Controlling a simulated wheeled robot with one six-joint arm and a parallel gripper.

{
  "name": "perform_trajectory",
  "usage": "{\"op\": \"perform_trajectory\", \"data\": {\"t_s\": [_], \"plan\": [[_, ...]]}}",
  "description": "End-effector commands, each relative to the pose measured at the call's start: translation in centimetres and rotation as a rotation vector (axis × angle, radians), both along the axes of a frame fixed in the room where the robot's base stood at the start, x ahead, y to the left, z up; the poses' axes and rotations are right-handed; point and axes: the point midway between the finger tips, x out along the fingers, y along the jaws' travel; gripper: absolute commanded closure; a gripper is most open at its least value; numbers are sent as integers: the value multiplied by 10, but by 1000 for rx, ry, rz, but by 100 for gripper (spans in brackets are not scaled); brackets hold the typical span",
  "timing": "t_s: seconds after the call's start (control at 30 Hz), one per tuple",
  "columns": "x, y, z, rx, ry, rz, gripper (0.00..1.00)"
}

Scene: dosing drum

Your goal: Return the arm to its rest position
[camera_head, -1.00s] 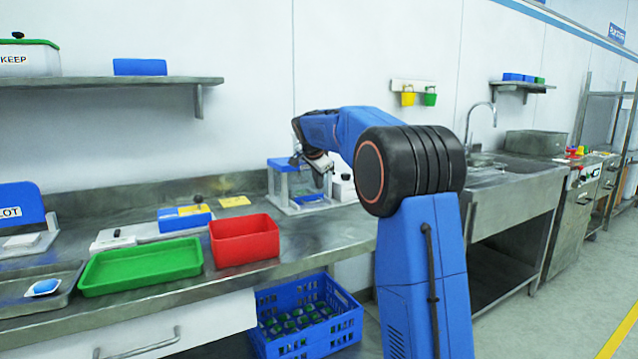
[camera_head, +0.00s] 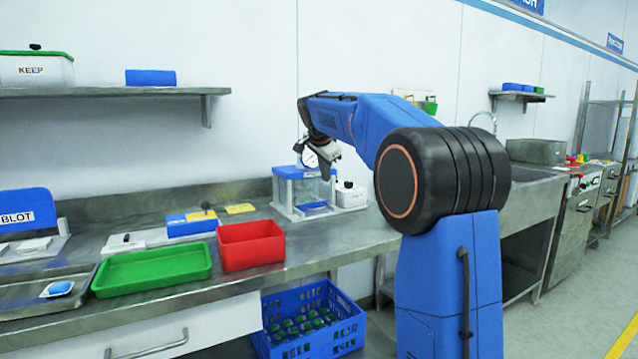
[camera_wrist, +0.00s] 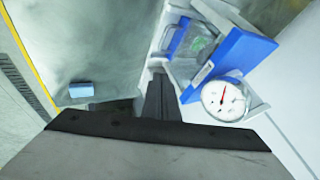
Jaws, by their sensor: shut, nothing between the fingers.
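My arm (camera_head: 370,120) is blue, with a black joint in front, and reaches left over the metal counter. My gripper (camera_head: 331,170) hangs from its end, in front of and above the blue-and-clear dosing stand (camera_head: 305,187). In the wrist view the gripper fingers (camera_wrist: 160,88) are dark, together and empty. A round white dial with a red needle (camera_wrist: 223,98) shows beside them, next to the stand's blue top (camera_wrist: 232,62). In the head view the gripper hides part of the dial (camera_head: 308,157).
A red bin (camera_head: 250,247), a green tray (camera_head: 152,268) and a blue box (camera_head: 188,223) stand on the counter to the left. A shelf (camera_head: 110,92) is above left. A blue crate (camera_head: 352,331) is below.

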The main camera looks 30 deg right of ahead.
Motion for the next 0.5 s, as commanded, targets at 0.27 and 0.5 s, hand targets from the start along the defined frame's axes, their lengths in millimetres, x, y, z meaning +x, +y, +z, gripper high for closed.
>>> {"op": "perform_trajectory", "data": {"t_s": [0.27,0.5], "plan": [[-6,4,2,-2,5,11,100],[-63,35,-7,-37,65,157,100]]}}
